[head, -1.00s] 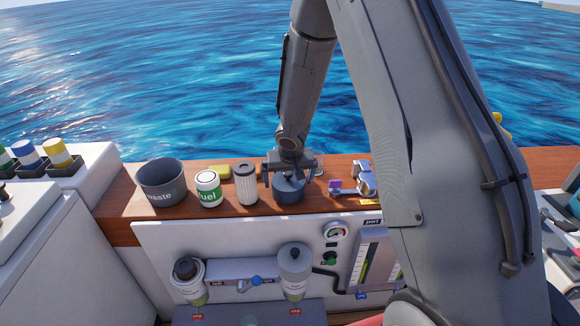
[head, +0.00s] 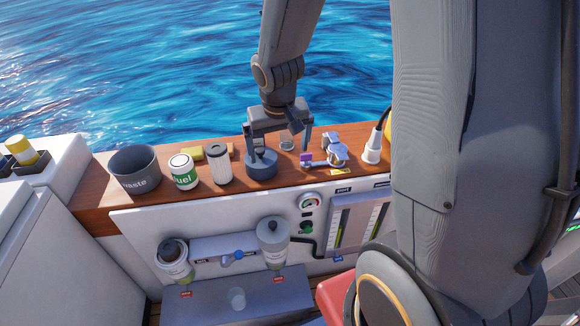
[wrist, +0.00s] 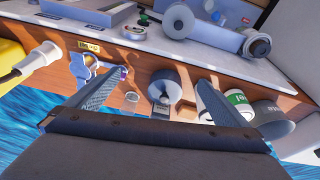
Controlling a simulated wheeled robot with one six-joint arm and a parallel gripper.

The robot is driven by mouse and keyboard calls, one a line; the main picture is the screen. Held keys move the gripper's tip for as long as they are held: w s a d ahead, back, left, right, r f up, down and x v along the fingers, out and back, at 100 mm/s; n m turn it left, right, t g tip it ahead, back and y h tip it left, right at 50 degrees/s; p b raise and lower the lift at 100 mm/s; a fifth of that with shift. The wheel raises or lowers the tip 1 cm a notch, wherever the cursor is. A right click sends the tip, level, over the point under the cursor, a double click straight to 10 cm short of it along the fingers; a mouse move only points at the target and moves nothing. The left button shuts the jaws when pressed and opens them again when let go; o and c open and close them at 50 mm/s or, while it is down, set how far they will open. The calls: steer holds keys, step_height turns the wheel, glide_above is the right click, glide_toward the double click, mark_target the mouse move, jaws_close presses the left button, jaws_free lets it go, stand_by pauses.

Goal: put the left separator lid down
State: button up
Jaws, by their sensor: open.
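The left separator lid (head: 262,168), a dark blue-grey round cap with a small knob, rests on the wooden ledge. It also shows in the wrist view (wrist: 164,84). My gripper (head: 278,143) is open and empty, just above the lid, with its fingers apart to either side; in the wrist view the lid appears between the fingertips (wrist: 163,79). The left separator (head: 174,262) on the panel below shows a dark, uncovered top. The right separator (head: 273,245) has a grey lid on it.
Left of the lid stand a white filter (head: 222,165), a fuel can (head: 184,172) and a waste pot (head: 134,170). To its right are a small glass jar (head: 287,141) and a metal fitting (head: 333,150). Water lies behind the ledge (head: 92,192).

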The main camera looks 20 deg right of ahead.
steer(key=s+a+r+n+g, duration=0.1)
steer(key=s+r, duration=0.2)
steer(key=s, duration=1)
steer(key=shift+y, duration=0.4)
